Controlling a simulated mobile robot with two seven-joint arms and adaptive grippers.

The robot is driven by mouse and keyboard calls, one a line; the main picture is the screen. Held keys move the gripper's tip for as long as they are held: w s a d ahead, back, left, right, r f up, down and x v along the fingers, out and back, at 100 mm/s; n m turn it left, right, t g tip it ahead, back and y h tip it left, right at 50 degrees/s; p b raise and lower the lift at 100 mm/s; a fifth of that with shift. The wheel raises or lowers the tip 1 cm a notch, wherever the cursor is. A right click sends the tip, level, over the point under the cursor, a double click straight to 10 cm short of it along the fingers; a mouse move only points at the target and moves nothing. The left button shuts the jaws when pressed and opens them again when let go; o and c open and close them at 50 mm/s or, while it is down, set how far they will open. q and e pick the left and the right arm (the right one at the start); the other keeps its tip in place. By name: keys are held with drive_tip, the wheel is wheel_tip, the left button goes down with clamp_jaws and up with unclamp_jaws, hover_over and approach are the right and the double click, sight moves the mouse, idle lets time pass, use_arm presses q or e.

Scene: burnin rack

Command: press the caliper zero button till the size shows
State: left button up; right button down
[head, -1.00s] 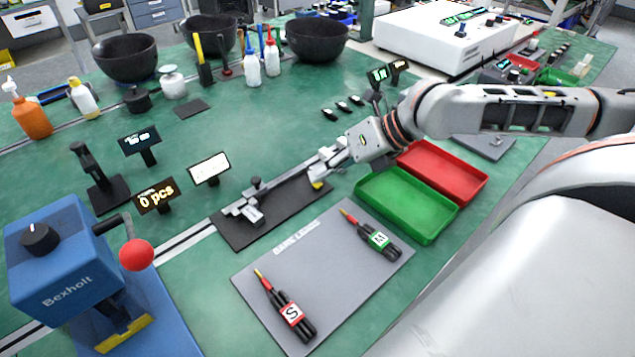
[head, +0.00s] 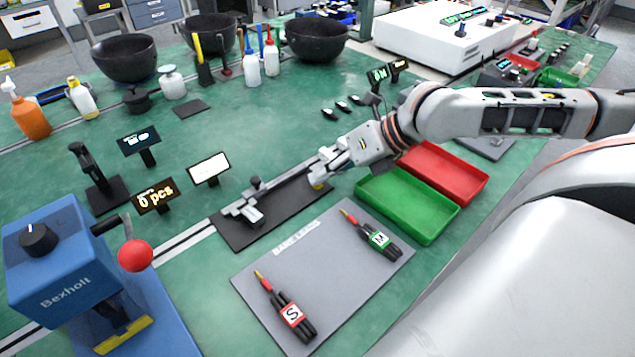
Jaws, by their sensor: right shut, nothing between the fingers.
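The caliper (head: 249,207) lies on a black mat (head: 262,231), its jaws toward the lower left and its beam running to the upper right. My right gripper (head: 319,176) is shut and empty, its fingertips over the far right end of the caliper. The zero button is hidden or too small to make out, and I cannot tell whether the fingertips touch it. A small white display (head: 209,169) stands behind the caliper; its text is too faint to read. My left gripper is not in view.
A "0 pcs" display (head: 155,196) and another small display (head: 139,140) stand to the left. A grey board (head: 330,260) with two labelled leads lies in front. Green (head: 419,231) and red (head: 470,190) trays sit right. A blue press (head: 60,260) stands front left.

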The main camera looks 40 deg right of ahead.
sight(321, 185)
idle(0.3)
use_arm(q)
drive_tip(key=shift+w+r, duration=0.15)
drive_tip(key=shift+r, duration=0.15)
use_arm(e)
drive_tip(key=shift+r, duration=0.8)
